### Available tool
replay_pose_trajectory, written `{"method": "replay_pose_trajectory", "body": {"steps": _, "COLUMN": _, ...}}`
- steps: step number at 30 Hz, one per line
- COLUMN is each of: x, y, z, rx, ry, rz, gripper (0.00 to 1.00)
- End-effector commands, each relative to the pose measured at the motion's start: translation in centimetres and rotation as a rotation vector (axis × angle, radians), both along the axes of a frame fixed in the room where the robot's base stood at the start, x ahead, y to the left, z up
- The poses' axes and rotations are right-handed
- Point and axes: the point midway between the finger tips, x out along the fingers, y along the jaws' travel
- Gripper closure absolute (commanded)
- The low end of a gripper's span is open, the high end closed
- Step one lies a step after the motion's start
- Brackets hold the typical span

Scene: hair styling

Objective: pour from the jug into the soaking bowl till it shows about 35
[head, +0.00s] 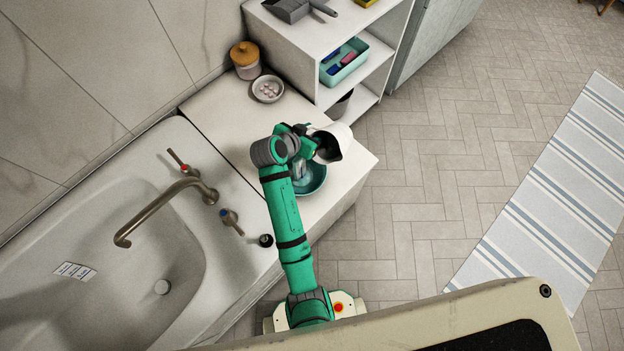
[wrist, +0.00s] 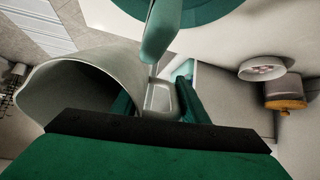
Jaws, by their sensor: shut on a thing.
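The white jug (head: 341,131) is held over the right end of the white counter, tilted, with its dark mouth showing. In the wrist view the jug (wrist: 100,62) fills the left side, its mouth open to the left. My gripper (wrist: 158,103) is shut on the jug's handle. In the head view my gripper (head: 308,143) is partly hidden by my arm. The teal soaking bowl (head: 318,181) stands below the jug, partly covered by my arm; its edge shows in the wrist view (wrist: 205,12). A pale green shape crosses before it; I cannot tell whether it is liquid. No reading is legible.
A jar with an orange lid (head: 245,58) and a small dish (head: 268,89) stand at the counter's back. A white shelf (head: 322,33) holds a teal bin (head: 345,65). A basin with a tap (head: 165,210) is at left. The floor at right is open.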

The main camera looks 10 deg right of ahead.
Motion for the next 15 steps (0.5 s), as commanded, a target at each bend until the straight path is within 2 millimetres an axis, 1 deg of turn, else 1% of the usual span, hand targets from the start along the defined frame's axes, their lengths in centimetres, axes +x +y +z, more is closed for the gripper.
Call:
{"method": "replay_pose_trajectory", "body": {"steps": 11, "x": 0.05, "y": 0.01, "z": 0.13, "rx": -0.003, "ry": -0.005, "rz": 0.000, "gripper": 1.00}}
{"method": "replay_pose_trajectory", "body": {"steps": 15, "x": 0.03, "y": 0.00, "z": 0.37, "rx": -0.029, "ry": -0.030, "rz": 0.000, "gripper": 1.00}}
